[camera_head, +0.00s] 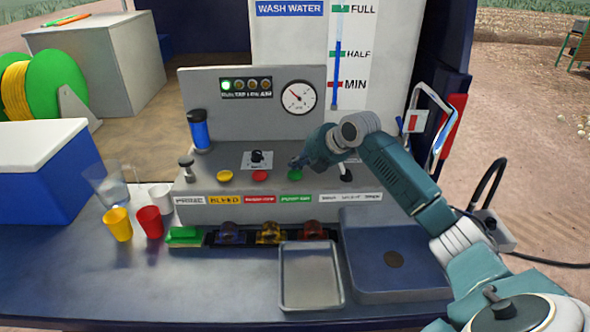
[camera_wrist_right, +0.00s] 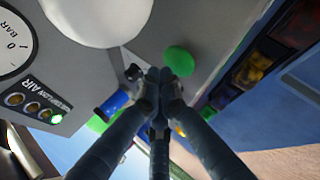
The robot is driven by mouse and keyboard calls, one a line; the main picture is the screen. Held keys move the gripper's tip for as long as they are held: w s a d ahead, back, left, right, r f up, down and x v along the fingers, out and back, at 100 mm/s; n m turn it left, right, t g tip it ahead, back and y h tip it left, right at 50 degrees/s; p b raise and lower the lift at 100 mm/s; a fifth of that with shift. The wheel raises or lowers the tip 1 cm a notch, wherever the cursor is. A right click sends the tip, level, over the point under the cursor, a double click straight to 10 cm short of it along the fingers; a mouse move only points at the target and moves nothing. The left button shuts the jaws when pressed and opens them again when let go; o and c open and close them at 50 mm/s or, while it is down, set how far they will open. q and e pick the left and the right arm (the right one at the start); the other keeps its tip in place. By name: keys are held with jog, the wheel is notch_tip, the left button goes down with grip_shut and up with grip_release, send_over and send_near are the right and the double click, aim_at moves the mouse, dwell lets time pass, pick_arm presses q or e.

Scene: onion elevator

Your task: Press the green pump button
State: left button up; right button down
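The green pump button (camera_head: 296,175) is a round cap on the sloping face of the grey control panel, above a green label. It also shows in the right wrist view (camera_wrist_right: 179,60), just beyond and to the right of my fingertips. My right gripper (camera_head: 297,162) is close to the button, just above it in the head view. Its fingers are drawn together with nothing visible between them in the right wrist view (camera_wrist_right: 160,76). A small gap to the button seems to show; contact cannot be made out. My left gripper is out of view.
A red button (camera_head: 260,176), a yellow button (camera_head: 225,176) and a black knob (camera_head: 257,157) sit left of the green one. A dark lever (camera_head: 346,175) is to its right. A gauge (camera_head: 299,97) stands above. Cups and a metal tray (camera_head: 311,303) are in front.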

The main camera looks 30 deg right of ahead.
aim_at(297, 173)
jog(key=shift+r, duration=0.3)
notch_tip(297, 173, up, 5)
jog(key=p, duration=0.4)
jog(key=shift+p, duration=0.3)
jog(key=shift+f, duration=0.1)
jog(key=shift+f, duration=0.1)
dwell(0.5)
